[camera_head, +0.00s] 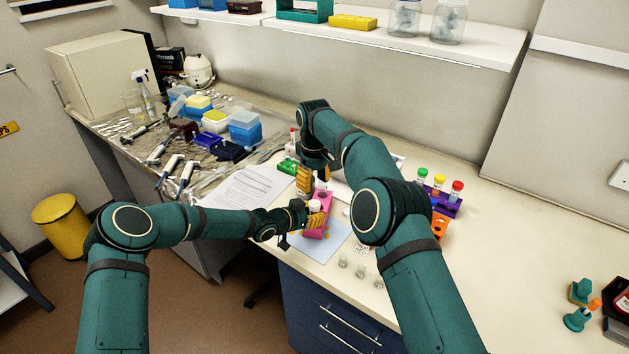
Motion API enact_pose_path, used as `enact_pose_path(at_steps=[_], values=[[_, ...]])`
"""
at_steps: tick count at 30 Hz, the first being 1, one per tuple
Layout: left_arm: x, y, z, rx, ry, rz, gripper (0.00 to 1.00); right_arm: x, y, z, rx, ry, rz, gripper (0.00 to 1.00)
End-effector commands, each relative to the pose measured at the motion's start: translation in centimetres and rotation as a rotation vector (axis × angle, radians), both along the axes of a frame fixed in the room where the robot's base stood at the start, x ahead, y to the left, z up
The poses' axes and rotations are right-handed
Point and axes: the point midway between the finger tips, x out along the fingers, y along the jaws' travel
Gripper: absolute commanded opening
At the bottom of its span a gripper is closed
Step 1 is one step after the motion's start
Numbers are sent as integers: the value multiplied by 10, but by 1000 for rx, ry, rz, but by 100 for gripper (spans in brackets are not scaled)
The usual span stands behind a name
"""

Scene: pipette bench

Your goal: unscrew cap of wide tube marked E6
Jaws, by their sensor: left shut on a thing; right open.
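A pink rack (322,229) stands on a pale blue mat (318,251) near the bench's front edge. A tube with a white cap (314,205) shows at the rack. My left gripper (314,214) is shut on this tube from the left, its yellow fingers low around it. My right gripper (314,180) is open, pointing down just above and behind the white cap, apart from it as far as I can tell. The mark E6 is too small to read. My fingers hide much of the tube and part of the rack.
A green rack (288,167) stands behind the grippers. A purple rack (445,204) with green, yellow and red capped tubes and an orange rack (440,226) stand right. Several small clear vessels (360,271) lie near the front edge. Papers (246,188) lie left.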

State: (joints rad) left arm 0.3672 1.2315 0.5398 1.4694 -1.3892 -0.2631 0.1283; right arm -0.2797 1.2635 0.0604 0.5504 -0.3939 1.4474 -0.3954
Motion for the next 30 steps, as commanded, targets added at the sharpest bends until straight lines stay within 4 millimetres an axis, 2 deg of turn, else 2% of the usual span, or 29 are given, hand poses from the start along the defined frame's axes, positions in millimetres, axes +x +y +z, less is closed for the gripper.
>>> enact_pose_path(at_steps=[30], values=[[-1,0,-2,2,3,0,0,0,0,0,0,1,-1818,49]])
